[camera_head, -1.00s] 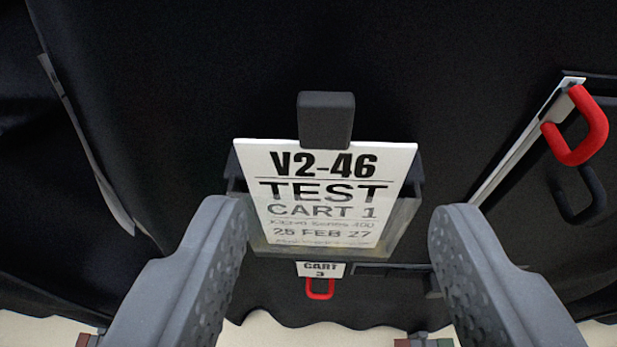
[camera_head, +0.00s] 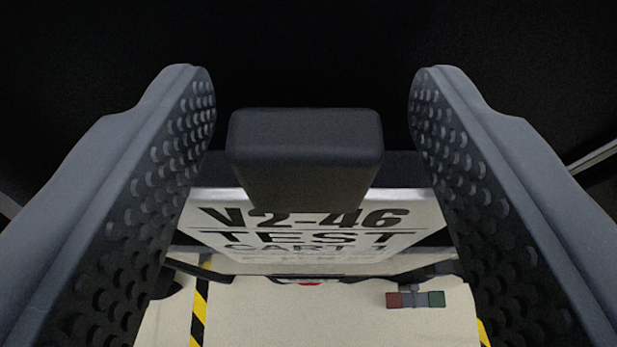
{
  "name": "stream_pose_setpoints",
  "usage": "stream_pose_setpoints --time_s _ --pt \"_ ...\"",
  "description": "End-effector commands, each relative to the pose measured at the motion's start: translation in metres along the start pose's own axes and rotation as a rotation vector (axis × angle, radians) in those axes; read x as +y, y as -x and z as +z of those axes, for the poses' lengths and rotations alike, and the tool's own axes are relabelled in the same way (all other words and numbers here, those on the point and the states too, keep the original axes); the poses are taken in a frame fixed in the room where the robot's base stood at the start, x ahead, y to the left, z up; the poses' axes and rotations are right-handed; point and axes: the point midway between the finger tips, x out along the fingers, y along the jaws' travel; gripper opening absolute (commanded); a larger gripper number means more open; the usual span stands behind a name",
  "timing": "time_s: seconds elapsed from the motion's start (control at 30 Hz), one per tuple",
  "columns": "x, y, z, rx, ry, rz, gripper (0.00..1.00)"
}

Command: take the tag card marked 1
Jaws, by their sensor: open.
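The white tag card (camera_head: 310,238) is below centre, seen steeply from above, with "V2-46", "TEST" and "CART" readable. The number after "CART" is too foreshortened to read now; the earlier frame shows "CART 1". A dark block-shaped tab (camera_head: 305,150) stands at the card's top edge. My gripper (camera_head: 310,85) is open, with one dimpled finger on each side of the tab and the card. Gaps show between both fingers and the tab. The card's lower part and its holder are mostly hidden.
Black cart cover fills the top. Below is a pale floor (camera_head: 260,315) with a yellow-black stripe (camera_head: 199,310) at left. A small red and green object (camera_head: 415,299) shows at lower right. A light strip (camera_head: 595,156) shows at the right edge.

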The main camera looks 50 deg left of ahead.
Motion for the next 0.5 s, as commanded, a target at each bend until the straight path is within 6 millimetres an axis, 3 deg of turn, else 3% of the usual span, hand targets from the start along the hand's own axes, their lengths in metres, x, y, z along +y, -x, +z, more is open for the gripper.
stream_pose_setpoints --time_s 0.13,0.33,0.5 --pt "0.0002 0.0008 -0.0006 0.0 0.0 0.001 0.51" --pt "0.0003 0.001 -0.0005 0.0 0.001 0.001 0.0" --pt "0.0004 0.0011 -0.0005 0.0 0.0 0.001 0.0"
